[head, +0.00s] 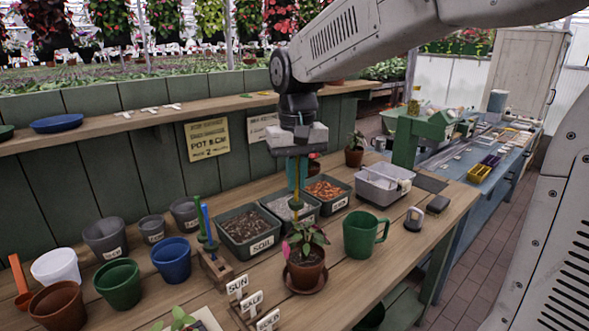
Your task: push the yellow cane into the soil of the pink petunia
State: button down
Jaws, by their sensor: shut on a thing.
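My gripper (297,186) is above the potting bench, shut on the yellow cane (296,202), which hangs upright between its fingers. The pink petunia (308,237) stands below in a brown pot (306,274) on a saucer. It has green leaves and a pink bloom (286,249) at the left. The cane's lower end is close to the top of the plant in the picture. I cannot tell whether it is above, in front of or behind the leaves. The soil in the pot is mostly hidden by the foliage.
A green mug (364,233) stands close right of the petunia. A wooden stand with green and blue canes (207,232) is at the left. Labelled trays, including soil (250,246), lie behind. Name signs (252,302) are at the front. Empty pots fill the left.

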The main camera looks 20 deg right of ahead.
aim_at(297, 202)
jog(key=shift+s+f, duration=0.1)
jog(key=shift+f, duration=3.7)
jog(key=c, duration=1.4)
grip_release()
jog(key=shift+c, duration=0.2)
notch_tip(297, 202, up, 8)
jog(key=shift+f, duration=0.15)
